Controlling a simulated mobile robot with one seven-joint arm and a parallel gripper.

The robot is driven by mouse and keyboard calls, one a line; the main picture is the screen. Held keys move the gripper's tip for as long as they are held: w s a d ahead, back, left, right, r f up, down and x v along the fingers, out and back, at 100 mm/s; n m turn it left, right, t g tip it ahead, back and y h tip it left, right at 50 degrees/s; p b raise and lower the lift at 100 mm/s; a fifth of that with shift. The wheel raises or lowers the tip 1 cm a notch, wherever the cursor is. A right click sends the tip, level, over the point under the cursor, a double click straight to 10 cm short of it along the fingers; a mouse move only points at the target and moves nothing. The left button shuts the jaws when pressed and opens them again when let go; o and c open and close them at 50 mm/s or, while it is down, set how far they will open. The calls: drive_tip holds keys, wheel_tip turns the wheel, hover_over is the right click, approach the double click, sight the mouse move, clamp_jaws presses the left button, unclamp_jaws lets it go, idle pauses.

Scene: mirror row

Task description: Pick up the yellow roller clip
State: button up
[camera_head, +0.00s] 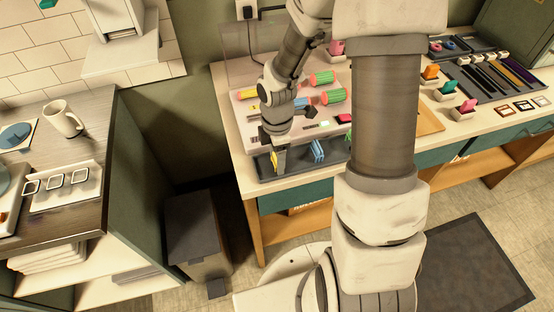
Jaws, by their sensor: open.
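My gripper (278,158) points down over the left part of a dark tray (300,176) at the near left corner of the table. A small yellow clip (280,161) shows right at the fingertips. The jaws are open, and the view is too small to tell whether they touch it or are around it. Blue clips (317,150) stand in the same tray, to the right of my gripper. My wrist hides part of the tray's back.
Behind the tray, a pale board carries green and red rollers (322,78) and a red block (344,118). My arm hides the middle of the table. To the right are small holders with coloured clips (467,105) and a black tray of rods (490,75).

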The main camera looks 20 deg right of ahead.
drive_tip(key=shift+r, duration=0.1)
clamp_jaws()
